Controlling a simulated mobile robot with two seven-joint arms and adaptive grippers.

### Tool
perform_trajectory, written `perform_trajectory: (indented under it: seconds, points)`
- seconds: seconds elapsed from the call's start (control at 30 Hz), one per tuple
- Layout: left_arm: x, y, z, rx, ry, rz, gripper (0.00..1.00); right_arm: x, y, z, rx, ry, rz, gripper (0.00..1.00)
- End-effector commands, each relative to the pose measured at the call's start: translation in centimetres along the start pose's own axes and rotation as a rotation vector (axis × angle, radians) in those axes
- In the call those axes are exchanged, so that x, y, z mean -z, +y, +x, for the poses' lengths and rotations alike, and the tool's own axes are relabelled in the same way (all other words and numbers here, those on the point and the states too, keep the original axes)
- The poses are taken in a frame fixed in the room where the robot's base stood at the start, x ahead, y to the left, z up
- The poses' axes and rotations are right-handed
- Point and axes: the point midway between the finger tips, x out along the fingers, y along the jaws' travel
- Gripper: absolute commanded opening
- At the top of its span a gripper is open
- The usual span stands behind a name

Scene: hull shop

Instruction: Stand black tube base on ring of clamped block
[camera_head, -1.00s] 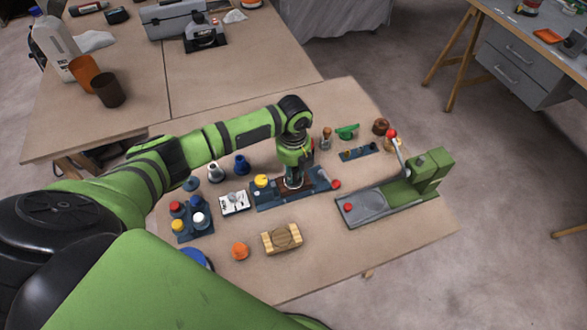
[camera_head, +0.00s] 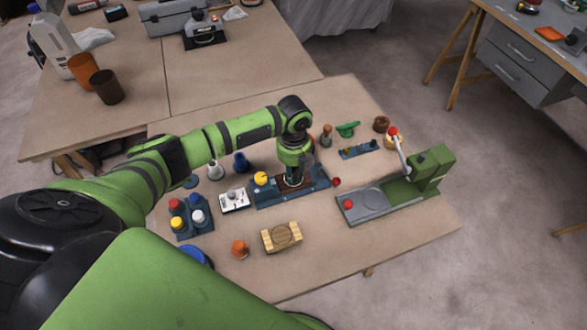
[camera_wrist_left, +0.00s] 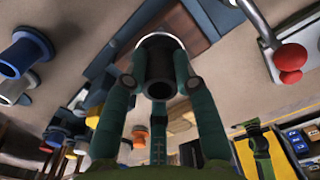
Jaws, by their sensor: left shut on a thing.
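My left gripper (camera_head: 293,181) is over a blue vise (camera_head: 265,198) that holds a dark brown block (camera_head: 314,184). In the left wrist view its fingers (camera_wrist_left: 160,85) are shut on a black tube (camera_wrist_left: 160,60), whose open end faces the camera. The brown block (camera_wrist_left: 182,28) shows behind the tube there. The tube's base and the ring on the block are hidden, so I cannot tell whether they touch. My right gripper is not in view.
A green press with a grey bed (camera_head: 366,204) stands right of the vise. A light wooden block (camera_head: 282,237) and an orange piece (camera_head: 240,248) lie in front. A rack of coloured-topped bottles (camera_head: 190,230) stands left. The front right of the table is clear.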

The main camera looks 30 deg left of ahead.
Motion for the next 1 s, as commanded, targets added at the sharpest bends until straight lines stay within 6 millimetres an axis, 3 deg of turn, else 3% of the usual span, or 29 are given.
perform_trajectory:
  seconds: [0.43, 1.0]
  points:
    - [0.0, 0.0, -0.2, 0.000, 0.000, 0.000, 0.38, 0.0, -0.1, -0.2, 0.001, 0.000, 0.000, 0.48]
    - [0.0, 0.0, -4.7, -0.001, 0.000, 0.000, 0.38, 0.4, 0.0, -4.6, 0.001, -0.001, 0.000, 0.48]
